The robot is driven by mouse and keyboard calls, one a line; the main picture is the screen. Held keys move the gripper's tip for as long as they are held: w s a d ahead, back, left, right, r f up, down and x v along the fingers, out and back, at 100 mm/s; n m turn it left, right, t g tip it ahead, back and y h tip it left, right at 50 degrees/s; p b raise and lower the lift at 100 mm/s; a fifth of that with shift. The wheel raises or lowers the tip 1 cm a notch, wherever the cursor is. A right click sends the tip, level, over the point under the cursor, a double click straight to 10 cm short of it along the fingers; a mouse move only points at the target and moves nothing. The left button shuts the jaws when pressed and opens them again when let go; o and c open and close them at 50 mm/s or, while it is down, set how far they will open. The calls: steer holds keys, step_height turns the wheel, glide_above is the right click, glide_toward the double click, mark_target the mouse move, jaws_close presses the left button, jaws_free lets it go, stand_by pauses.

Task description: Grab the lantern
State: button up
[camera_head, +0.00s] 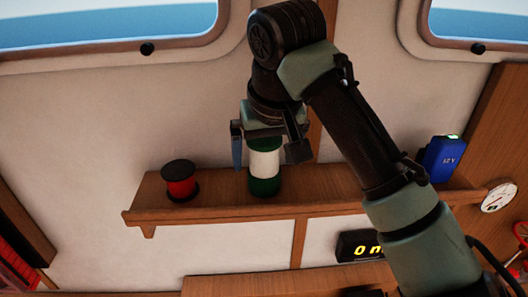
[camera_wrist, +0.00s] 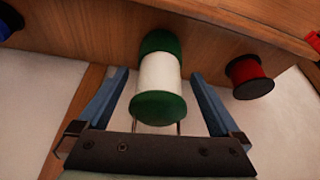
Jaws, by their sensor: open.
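The lantern (camera_head: 265,163) appears to be the upright cylinder with a white middle and green ends, standing on the wooden shelf. In the wrist view the lantern (camera_wrist: 159,77) shows its white body, both green ends and thin wire-like lines at the near end. My gripper (camera_head: 268,158) is open above and around the lantern's upper part. In the wrist view the blue fingers of my gripper (camera_wrist: 158,76) lie one on each side of it, with a visible gap on both sides. The lantern's upper end is partly hidden by my gripper in the head view.
A red cylinder with black ends (camera_head: 180,181) stands to the left on the shelf (camera_head: 222,207). A blue box (camera_head: 443,159) stands at the shelf's right end. A round gauge (camera_head: 498,196) is further right. A black display (camera_head: 361,245) sits below the shelf.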

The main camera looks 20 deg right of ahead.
steer(key=shift+x, duration=1.05)
jaws_close()
